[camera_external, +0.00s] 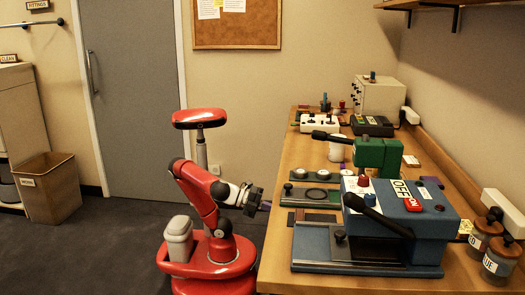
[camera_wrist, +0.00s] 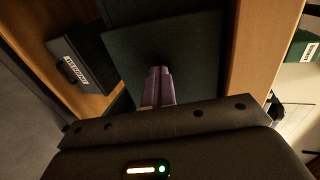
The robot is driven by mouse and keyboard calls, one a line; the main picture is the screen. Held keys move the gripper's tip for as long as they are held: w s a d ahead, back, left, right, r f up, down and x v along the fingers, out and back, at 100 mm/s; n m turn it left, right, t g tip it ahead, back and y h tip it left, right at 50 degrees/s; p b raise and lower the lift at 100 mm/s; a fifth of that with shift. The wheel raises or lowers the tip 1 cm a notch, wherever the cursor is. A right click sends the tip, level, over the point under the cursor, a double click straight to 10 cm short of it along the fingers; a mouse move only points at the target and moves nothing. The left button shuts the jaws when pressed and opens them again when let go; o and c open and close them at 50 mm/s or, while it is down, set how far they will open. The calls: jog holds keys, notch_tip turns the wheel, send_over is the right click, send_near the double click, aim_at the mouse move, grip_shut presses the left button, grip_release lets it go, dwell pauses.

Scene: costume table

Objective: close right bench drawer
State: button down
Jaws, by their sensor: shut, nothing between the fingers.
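My gripper (camera_external: 264,205) is at the front edge of the bench (camera_external: 273,262) in the external view, at about bench-top height or just below. In the wrist view its two purple fingers (camera_wrist: 158,86) are shut together with nothing between them. They point at a dark flat panel (camera_wrist: 190,45), which may be part of the right bench drawer; I cannot tell whether they touch it. The bench's wooden edge (camera_wrist: 262,50) runs along the right of the wrist view. The bench front is hidden in the external view, so how far the drawer is open cannot be told there.
A dark labelled case (camera_wrist: 76,66) sits in a wooden space left of the panel in the wrist view. A blue press (camera_external: 400,235) and a green press (camera_external: 378,155) stand on the bench. A bin (camera_external: 48,190) stands far left; the floor between is clear.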

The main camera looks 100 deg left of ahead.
jog(key=shift+w+r, duration=0.1)
jog(key=shift+w, duration=0.15)
jog(key=f+p+v, duration=0.1)
jog(key=v, duration=1.3)
jog(key=shift+s, duration=0.3)
jog(key=shift+f+p, duration=0.15)
jog(key=shift+p, duration=0.15)
jog(key=w+a+f+n+g+y+p, duration=0.1)
jog(key=w+a+n+g+y+p, duration=0.15)
jog(key=w+a+n, duration=0.45)
jog(key=a+f+n+g+h+p, duration=0.1)
jog(key=a+f+n+g+p, duration=0.2)
jog(key=a, duration=0.7)
jog(key=a+f+n+g+h+p, duration=0.1)
jog(key=a+f+n+g+p, duration=0.2)
jog(key=a+f+n, duration=0.5)
jog(key=shift+a+f+p, duration=0.4)
jog(key=shift+a+p, duration=0.3)
jog(key=shift+a, duration=0.35)
jog(key=shift+g+h, duration=0.25)
